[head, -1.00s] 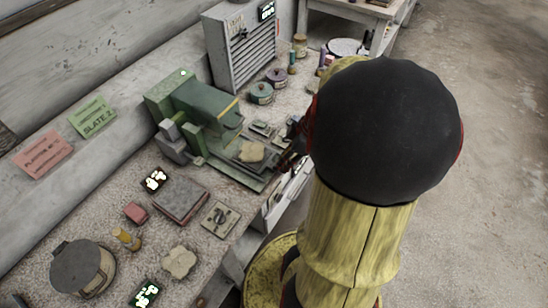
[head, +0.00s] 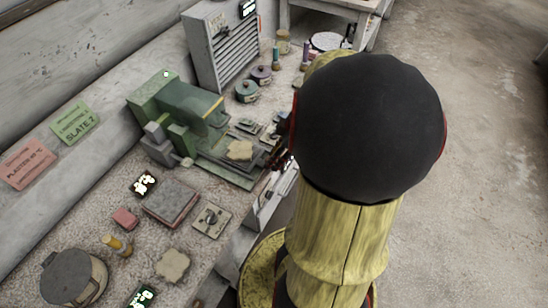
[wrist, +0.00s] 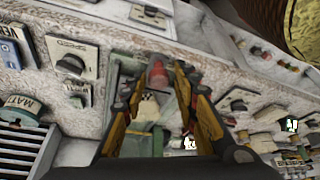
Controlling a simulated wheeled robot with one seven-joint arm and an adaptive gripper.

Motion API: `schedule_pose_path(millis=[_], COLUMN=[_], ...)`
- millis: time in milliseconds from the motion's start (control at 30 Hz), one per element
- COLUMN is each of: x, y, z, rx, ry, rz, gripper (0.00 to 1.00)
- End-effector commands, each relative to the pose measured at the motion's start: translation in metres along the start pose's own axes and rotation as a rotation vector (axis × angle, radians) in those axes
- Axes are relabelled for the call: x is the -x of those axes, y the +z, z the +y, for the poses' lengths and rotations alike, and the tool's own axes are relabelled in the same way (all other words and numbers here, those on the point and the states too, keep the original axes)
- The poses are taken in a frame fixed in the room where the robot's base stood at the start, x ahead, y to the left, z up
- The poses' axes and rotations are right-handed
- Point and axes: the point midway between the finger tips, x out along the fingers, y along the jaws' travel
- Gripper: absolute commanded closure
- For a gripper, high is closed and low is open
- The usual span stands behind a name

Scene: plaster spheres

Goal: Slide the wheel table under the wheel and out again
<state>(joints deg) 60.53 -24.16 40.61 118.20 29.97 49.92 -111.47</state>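The green machine (head: 165,95) stands on the bench against the wall, with its wheel not clearly visible. Its low table (head: 222,172) extends to the right with a tan slab (head: 240,150) on it. My gripper (head: 283,152) is at the table's right end, largely hidden behind my arm. In the wrist view my gripper (wrist: 159,75) has its two orange-and-black fingers on either side of a red knob (wrist: 157,76). The fingertips are partly drawn in. Whether they touch the knob is unclear. Green machine parts and a pale piece show beyond the fingers.
A grey slatted cabinet (head: 222,45) and lidded jars (head: 261,75) stand behind the machine. A book-like block (head: 171,199), a card (head: 212,220) and a round lidded pot (head: 73,277) are in front. Open floor (head: 490,150) lies to the right.

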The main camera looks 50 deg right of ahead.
Motion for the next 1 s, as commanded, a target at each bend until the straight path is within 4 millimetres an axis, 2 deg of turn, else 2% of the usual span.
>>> schedule_pose_path(millis=[400, 533, 700, 1000], x=[0.078, 0.098, 0.111, 0.114], y=[0.001, 0.001, 0.001, 0.001], z=[0.001, 0.001, 0.000, 0.000], rx=[-0.002, -0.002, -0.001, -0.001], ry=[0.004, 0.003, -0.001, -0.001], rz=[-0.001, -0.002, -0.001, -0.001], gripper=[0.70, 0.70, 0.70, 0.70])
